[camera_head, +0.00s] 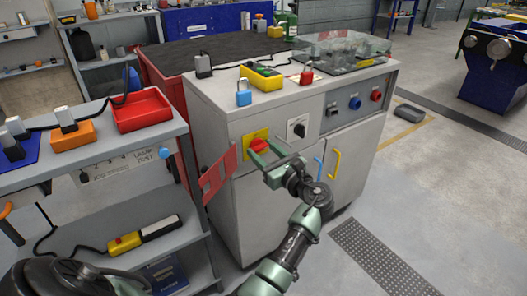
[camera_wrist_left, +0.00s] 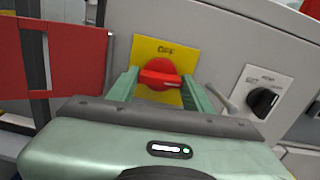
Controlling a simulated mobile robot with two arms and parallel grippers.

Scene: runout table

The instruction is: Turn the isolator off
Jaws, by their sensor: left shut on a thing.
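The isolator is a red rotary handle (camera_head: 259,145) on a yellow plate on the front of the grey cabinet. In the left wrist view the red handle (camera_wrist_left: 160,75) has its bar lying roughly crosswise, and the yellow plate (camera_wrist_left: 145,52) reads "OFF" above it. My left gripper (camera_head: 262,152) is at the handle, with one green finger on each side of it in the left wrist view (camera_wrist_left: 160,88). It is shut on the handle. The plate's lower part is hidden by the gripper. My right gripper is not in view.
A red slotted panel (camera_head: 219,175) stands out from the cabinet just left of the isolator. A black selector knob (camera_head: 299,130) is close on the right. Blue (camera_head: 319,168) and yellow (camera_head: 335,164) door handles are below right. A shelf unit (camera_head: 100,160) stands left.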

